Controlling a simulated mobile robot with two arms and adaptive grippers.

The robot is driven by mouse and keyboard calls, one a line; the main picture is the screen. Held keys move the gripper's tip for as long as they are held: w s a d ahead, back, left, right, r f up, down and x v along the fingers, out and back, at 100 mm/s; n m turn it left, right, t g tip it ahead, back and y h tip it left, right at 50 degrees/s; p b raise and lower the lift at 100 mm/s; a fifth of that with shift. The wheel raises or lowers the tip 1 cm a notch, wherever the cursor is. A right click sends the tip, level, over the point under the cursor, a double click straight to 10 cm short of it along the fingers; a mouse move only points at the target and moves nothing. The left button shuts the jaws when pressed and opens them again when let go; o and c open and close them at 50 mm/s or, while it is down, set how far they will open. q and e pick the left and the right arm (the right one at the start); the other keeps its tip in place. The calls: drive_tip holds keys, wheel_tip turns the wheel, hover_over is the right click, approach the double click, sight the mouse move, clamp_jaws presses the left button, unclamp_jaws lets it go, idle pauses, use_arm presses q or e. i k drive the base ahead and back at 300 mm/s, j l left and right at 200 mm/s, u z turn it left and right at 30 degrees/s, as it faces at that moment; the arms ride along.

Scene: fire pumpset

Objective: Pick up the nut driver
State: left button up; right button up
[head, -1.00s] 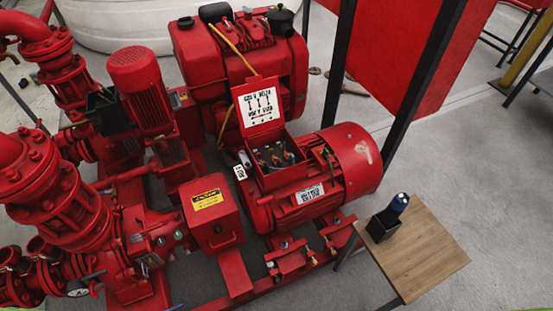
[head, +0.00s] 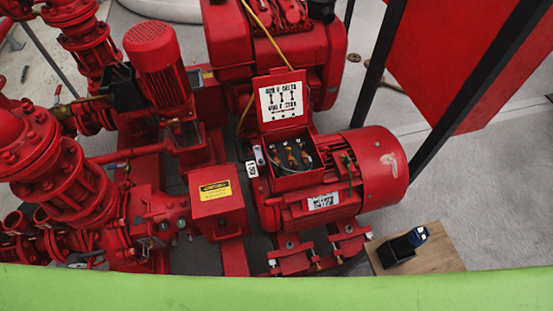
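The nut driver (head: 418,236) appears to be the dark tool with a blue top and a small bright tip. It stands tilted in a black holder (head: 396,251) on a small wooden table at the lower right. Only its upper part shows; the rest is hidden in the holder. Neither of my grippers is in the head view.
The wooden table (head: 441,259) is partly cut off by a green band (head: 270,289) along the bottom. A red motor (head: 335,177) with an open terminal box (head: 290,157) is left of the table. Red pumps and pipes fill the left. Grey floor lies right of the motor.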

sight(410, 241)
drive_tip(key=k+z, duration=0.1)
drive_tip(key=z, duration=1.4)
